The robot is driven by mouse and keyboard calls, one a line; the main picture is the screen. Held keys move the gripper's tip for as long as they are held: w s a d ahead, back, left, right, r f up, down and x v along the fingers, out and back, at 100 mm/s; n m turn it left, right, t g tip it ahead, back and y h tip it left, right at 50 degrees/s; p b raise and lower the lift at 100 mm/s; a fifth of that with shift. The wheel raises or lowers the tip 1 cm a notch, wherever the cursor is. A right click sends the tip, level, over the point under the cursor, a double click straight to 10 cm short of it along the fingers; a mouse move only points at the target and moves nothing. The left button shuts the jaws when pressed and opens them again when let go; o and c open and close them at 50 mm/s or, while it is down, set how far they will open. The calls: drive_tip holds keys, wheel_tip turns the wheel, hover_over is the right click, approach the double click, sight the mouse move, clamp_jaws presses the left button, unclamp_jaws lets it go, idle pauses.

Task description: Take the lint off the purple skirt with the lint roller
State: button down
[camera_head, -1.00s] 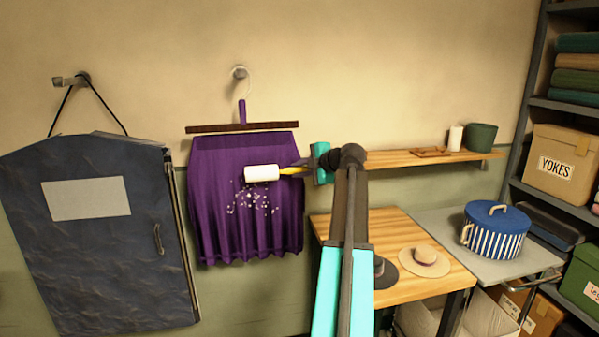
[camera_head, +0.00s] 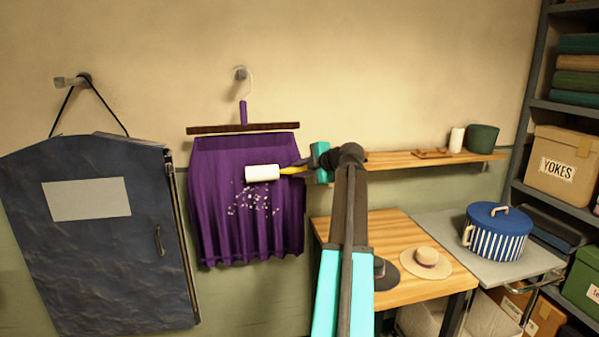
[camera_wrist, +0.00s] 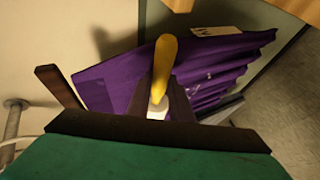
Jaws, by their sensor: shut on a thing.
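The purple skirt (camera_head: 215,175) hangs from a dark wooden hanger (camera_head: 270,127) on a wall hook. White lint specks (camera_head: 253,204) are scattered over its middle. My gripper (camera_head: 306,167), right of the skirt, is shut on the lint roller (camera_head: 263,173). The white roller head is in front of the skirt's upper middle, just above the specks; I cannot tell whether it touches the cloth.
A dark blue garment bag (camera_head: 95,255) hangs to the left. A wall shelf (camera_head: 400,159) is to the right. Below it, a wooden table (camera_head: 385,225) holds two hats, and a blue striped pot (camera_head: 497,232) stands beside them. Shelving with boxes (camera_head: 565,165) is at the far right.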

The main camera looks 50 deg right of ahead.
drive_tip(key=shift+w+d, duration=0.2)
drive_tip(key=shift+w, duration=0.1)
idle(0.6)
drive_tip(key=shift+b, duration=0.3)
drive_tip(key=shift+f+b, duration=1.05)
drive_tip(key=shift+f, duration=0.15)
drive_tip(key=shift+f+b, duration=1.1)
drive_tip(key=shift+f, duration=0.15)
drive_tip(key=shift+d+f+b, duration=0.15)
drive_tip(key=shift+f+b, duration=1)
drive_tip(key=shift+f, duration=0.15)
